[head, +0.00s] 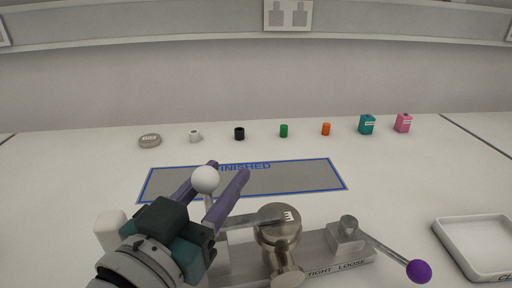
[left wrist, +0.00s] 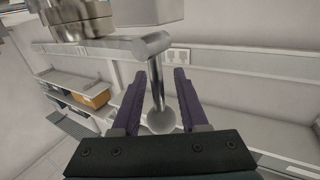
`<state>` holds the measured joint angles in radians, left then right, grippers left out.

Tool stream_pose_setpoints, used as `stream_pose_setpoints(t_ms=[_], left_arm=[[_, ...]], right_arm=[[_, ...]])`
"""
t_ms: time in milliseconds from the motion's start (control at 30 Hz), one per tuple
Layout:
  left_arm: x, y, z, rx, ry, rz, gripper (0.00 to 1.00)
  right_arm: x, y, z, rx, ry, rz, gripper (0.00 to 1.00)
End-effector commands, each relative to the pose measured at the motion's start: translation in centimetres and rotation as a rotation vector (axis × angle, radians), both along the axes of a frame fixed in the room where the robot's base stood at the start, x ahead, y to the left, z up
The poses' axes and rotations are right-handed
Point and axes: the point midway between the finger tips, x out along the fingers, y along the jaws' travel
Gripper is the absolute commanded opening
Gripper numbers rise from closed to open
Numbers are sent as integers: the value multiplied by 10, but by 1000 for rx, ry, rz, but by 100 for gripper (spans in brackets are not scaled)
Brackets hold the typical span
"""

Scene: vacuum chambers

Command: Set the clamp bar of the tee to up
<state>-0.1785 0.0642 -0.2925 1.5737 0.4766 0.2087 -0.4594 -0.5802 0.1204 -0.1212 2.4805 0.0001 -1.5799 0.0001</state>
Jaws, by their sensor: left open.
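The metal tee (head: 277,226) stands on a grey base block at the front centre of the bench. A bar with a white ball knob (head: 205,179) rises from the shaft on its left side. My left gripper (head: 229,168) is open, with its purple fingers on either side of this bar and knob. In the left wrist view the metal rod (left wrist: 157,85) and its ball (left wrist: 161,121) lie between the open fingers (left wrist: 159,73), with gaps visible. A second lever with a purple ball (head: 419,271) slants down to the right. My right gripper is not in view.
The base plate (head: 335,268) reads TIGHT and LOOSE. Behind lies a blue-edged grey FINISHED mat (head: 290,178), empty where visible. A white tray (head: 447,239) is at right. Several small items, including a green cylinder (head: 284,131), line the back. The bench between is clear.

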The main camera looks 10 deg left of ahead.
Motion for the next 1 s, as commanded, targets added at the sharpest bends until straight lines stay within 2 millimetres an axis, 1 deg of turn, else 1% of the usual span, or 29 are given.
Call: stream_pose_setpoints(t_ms=[267,600,667,1000], left_arm=[[2,-1,0,-1,0,0,43],[2,0,0,0,0,0,5],[2,0,0,0,0,0,0],[2,0,0,0,0,0,0]], right_arm=[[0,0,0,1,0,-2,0],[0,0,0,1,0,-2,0],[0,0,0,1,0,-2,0],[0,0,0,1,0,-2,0]])
